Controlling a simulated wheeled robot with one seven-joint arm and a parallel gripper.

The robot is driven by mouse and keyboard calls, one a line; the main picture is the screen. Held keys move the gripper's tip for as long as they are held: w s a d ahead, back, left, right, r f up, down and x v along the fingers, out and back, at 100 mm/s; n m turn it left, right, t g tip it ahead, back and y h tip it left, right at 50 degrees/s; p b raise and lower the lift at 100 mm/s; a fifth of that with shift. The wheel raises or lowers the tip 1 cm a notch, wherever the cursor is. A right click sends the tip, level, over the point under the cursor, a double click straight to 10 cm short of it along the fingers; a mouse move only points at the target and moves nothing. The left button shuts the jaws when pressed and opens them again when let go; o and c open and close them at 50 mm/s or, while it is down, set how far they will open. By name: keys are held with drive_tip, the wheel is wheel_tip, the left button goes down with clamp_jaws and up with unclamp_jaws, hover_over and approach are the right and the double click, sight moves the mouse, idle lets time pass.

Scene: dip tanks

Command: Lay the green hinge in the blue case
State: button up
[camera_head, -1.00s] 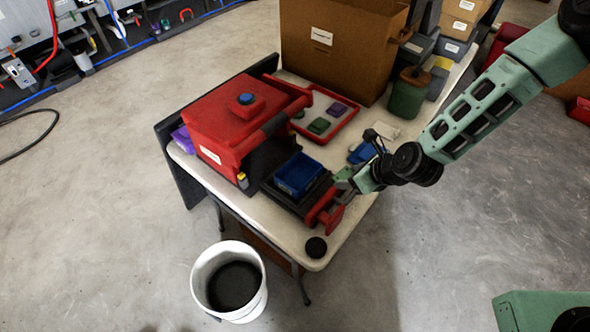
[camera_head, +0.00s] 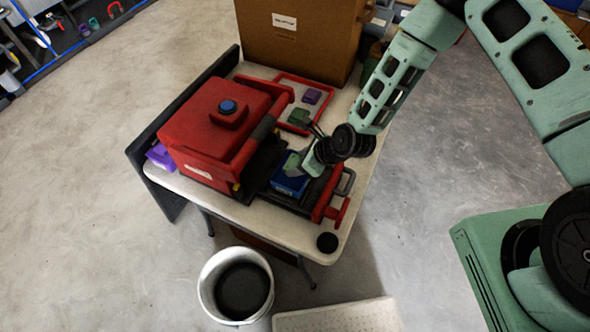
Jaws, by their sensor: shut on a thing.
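The blue case (camera_head: 288,187) is a small open box on a dark platform in front of the red machine. My gripper (camera_head: 293,166) is over the case, reaching in from the right. It is shut on a small dark green piece, the green hinge (camera_head: 291,162), at or just above the case's rim. The fingers and wrist hide much of the hinge and the case's inside, so I cannot tell whether the hinge touches the case.
The red machine (camera_head: 205,125) with a blue knob stands left of the case. A red-rimmed tray (camera_head: 285,83) behind holds a green piece (camera_head: 299,117) and a purple piece (camera_head: 312,97). A large brown box (camera_head: 300,50) stands at the back. A white bucket (camera_head: 208,290) is on the floor.

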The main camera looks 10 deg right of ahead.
sight(299, 179)
wheel_tip(299, 179, down, 5)
drive_tip(key=shift+f+p, duration=0.2)
drive_tip(key=shift+p, duration=0.6)
drive_tip(key=shift+f, duration=0.2)
drive_tip(key=shift+f, duration=0.2)
drive_tip(key=o, duration=1.1)
drive_tip(key=shift+r, duration=0.15)
